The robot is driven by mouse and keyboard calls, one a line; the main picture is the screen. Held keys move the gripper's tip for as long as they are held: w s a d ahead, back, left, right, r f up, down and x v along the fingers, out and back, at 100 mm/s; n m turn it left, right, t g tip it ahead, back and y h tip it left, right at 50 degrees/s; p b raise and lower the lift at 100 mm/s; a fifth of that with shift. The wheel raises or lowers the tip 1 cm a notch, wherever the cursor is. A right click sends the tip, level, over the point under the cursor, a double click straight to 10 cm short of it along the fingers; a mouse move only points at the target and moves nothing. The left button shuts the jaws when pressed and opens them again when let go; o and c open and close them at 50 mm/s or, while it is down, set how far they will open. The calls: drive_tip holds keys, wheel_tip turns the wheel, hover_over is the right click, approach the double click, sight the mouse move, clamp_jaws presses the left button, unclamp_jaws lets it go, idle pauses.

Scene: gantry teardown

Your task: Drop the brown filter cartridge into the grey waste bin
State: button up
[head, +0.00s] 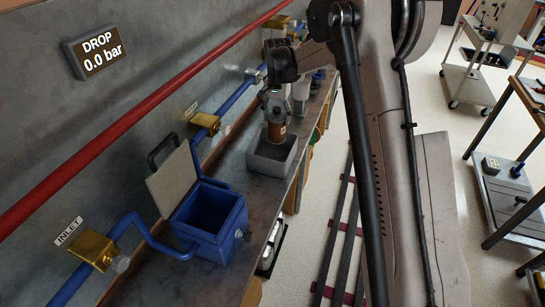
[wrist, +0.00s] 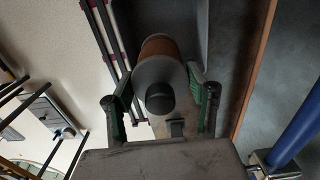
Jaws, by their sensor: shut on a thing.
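My gripper (head: 275,97) is shut on the brown filter cartridge (head: 277,130), which hangs upright beneath it. In the wrist view the cartridge (wrist: 158,46) sits between the two green-padded fingers, its grey end and dark cap toward the camera. The grey waste bin (head: 266,168) is an open box on the bench. In the head view the cartridge's lower end overlaps the bin's opening. I cannot tell whether that end is below the rim.
A blue open housing (head: 218,228) with its lid raised stands on the bench (head: 234,172), nearer the camera. Blue pipe with brass valves (head: 205,122) and a red pipe (head: 130,120) run along the wall. Pale items (head: 300,91) stand behind the bin. Carts stand at right.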

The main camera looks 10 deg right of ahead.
drive_tip(key=shift+f, duration=0.45)
drive_tip(key=o, duration=1.3)
drive_tip(key=shift+o, duration=0.2)
wheel_tip(320, 180, up, 12)
